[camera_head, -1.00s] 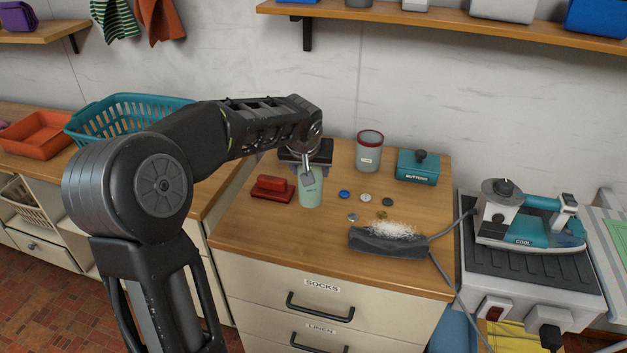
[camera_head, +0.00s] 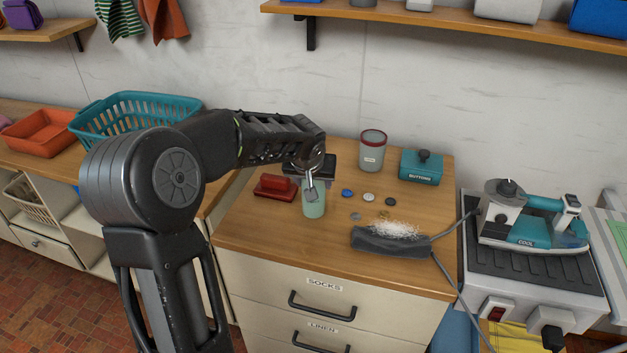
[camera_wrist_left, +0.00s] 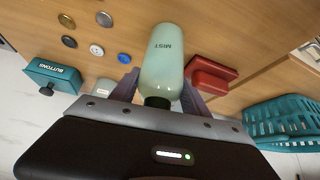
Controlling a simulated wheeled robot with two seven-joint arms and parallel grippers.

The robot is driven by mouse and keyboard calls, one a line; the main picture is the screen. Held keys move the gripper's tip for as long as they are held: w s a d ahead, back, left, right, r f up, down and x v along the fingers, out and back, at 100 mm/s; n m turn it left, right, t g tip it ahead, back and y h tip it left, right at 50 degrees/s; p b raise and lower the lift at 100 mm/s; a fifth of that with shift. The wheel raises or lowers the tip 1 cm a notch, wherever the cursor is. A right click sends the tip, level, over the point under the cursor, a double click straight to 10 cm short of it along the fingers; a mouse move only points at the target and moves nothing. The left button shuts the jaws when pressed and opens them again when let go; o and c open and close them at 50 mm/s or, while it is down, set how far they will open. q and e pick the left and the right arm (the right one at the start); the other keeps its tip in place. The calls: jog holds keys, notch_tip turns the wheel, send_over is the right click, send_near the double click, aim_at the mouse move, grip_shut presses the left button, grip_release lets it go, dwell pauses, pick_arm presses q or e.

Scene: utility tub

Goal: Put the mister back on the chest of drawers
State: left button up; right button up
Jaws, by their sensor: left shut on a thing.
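The mister (camera_head: 314,205) is a pale green bottle with a dark neck. It is at the left part of the wooden top of the chest of drawers (camera_head: 285,262), near the red brush-like block. In the left wrist view the mister (camera_wrist_left: 163,62), marked MIST, lies between the fingers of my left gripper (camera_wrist_left: 158,90). My left gripper (camera_head: 311,188) is shut on it from above and behind. The mister looks upright in the head view; I cannot tell whether its base touches the top. My right gripper is not in view.
A red block (camera_head: 275,187) is close left of the mister. An iron (camera_head: 530,225) stands further right. The front left top is clear.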

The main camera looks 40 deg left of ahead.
pick_arm(q)
jog(key=o, duration=1.7)
jog(key=shift+c, duration=0.2)
jog(key=shift+r+p, duration=0.15)
jog(key=shift+p, duration=0.15)
jog(key=shift+s+r, duration=0.15)
jog(key=shift+r, duration=0.1)
jog(key=b+v, duration=0.1)
jog(key=v, duration=1)
jog(key=shift+b, duration=0.3)
jog(key=shift+s+d+r, duration=0.1)
jog(key=shift+d, duration=0.05)
